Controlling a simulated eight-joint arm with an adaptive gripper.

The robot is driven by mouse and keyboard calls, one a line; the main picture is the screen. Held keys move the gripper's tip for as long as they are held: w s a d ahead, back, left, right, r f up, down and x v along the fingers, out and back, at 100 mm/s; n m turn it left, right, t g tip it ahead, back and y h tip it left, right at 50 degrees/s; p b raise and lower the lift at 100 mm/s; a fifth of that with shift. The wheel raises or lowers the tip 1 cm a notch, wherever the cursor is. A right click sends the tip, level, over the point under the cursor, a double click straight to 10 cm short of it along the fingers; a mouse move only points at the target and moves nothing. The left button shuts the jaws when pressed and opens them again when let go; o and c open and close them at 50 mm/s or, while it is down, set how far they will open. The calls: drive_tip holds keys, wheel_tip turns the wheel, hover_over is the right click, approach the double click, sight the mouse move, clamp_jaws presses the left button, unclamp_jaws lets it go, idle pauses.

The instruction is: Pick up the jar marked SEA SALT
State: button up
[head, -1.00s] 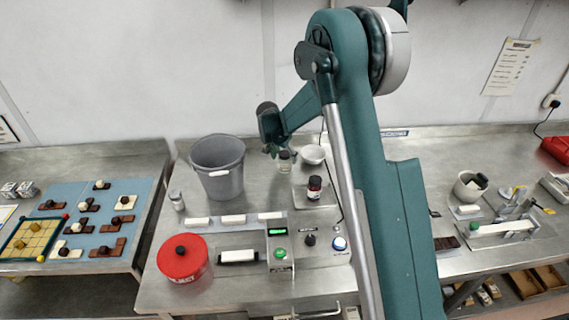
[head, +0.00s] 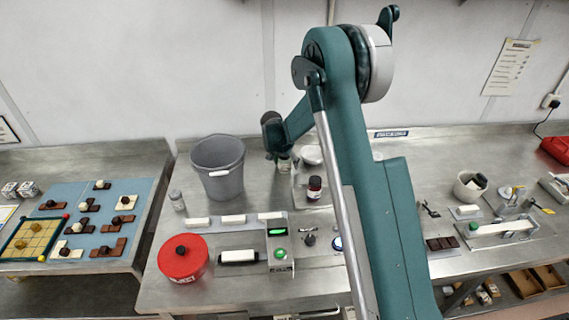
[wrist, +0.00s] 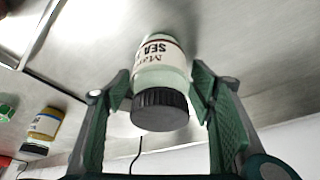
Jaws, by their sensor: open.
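The SEA SALT jar (wrist: 163,62) has a pale body, a white label with dark lettering and a dark ribbed cap. In the wrist view it lies between the two green fingers of my gripper (wrist: 160,86), which are open, with a gap visible on both sides of the cap. In the head view the jar (head: 285,165) is small and partly hidden at the back of the steel bench, by my gripper (head: 278,157).
A grey bucket (head: 218,172) stands left of the jar. A dark jar with a red label (head: 315,188) stands in front and to the right, and a white bowl (head: 311,155) is close on the right. A red lidded tin (head: 183,260) is near the front.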

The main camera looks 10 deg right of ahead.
idle(0.3)
drive_tip(key=c, duration=1.2)
drive_tip(key=shift+o, duration=0.2)
drive_tip(key=shift+r, duration=0.1)
drive_tip(key=shift+r, duration=4.9)
